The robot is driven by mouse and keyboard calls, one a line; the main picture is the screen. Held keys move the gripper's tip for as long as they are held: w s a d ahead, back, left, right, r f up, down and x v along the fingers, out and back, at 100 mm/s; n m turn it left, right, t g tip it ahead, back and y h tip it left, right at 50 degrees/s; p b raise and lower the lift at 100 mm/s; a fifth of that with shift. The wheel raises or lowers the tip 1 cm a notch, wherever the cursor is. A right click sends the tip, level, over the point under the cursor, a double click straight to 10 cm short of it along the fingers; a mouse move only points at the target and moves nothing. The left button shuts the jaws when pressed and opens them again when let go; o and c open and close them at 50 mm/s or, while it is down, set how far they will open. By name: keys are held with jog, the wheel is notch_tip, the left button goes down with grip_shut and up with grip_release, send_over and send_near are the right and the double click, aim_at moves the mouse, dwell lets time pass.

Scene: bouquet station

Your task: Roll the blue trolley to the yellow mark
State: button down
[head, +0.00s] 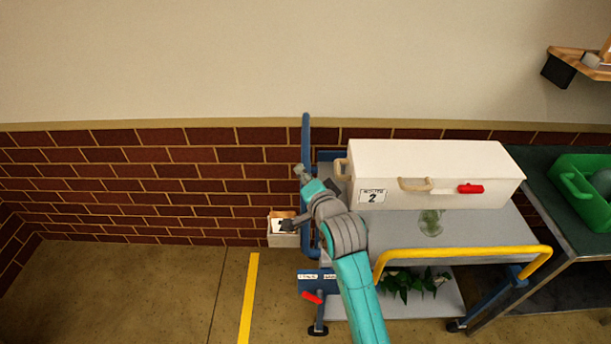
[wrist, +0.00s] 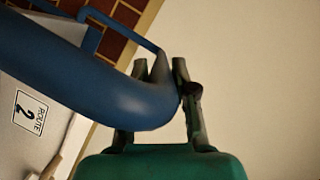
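The blue trolley (head: 338,258) stands against the brick wall, with grey shelves and an upright blue push handle (head: 306,135) at its left end. That handle's thick curved bar (wrist: 115,95) fills the left of the wrist view. My gripper (head: 300,172) is at the handle in the head view. In the wrist view my gripper (wrist: 166,68) has its fingers at the bar's bend; the bar hides part of one finger, and I cannot tell whether they are clamped on it. The yellow mark (head: 248,300) is a floor stripe left of the trolley, apart from it.
A white box (head: 430,165) labelled 2 and a glass vase (head: 430,222) sit on the top shelf; leafy stems (head: 405,282) lie below. A red pedal (head: 312,297) is low at the left. A dark table (head: 545,180) adjoins the right. Floor left is clear.

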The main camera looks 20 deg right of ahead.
jog(key=w+a, duration=0.3)
jog(key=a, duration=0.8)
jog(key=w+a, duration=0.4)
jog(key=a, duration=0.7)
jog(key=w+a, duration=0.3)
jog(key=a, duration=0.8)
jog(key=shift+w+a, duration=0.2)
jog(key=shift+w, duration=0.2)
jog(key=shift+r, duration=0.1)
jog(key=c, duration=1)
grip_release()
jog(key=shift+a, duration=0.2)
jog(key=shift+o, duration=0.4)
jog(key=shift+d, duration=0.1)
jog(key=v, duration=1.2)
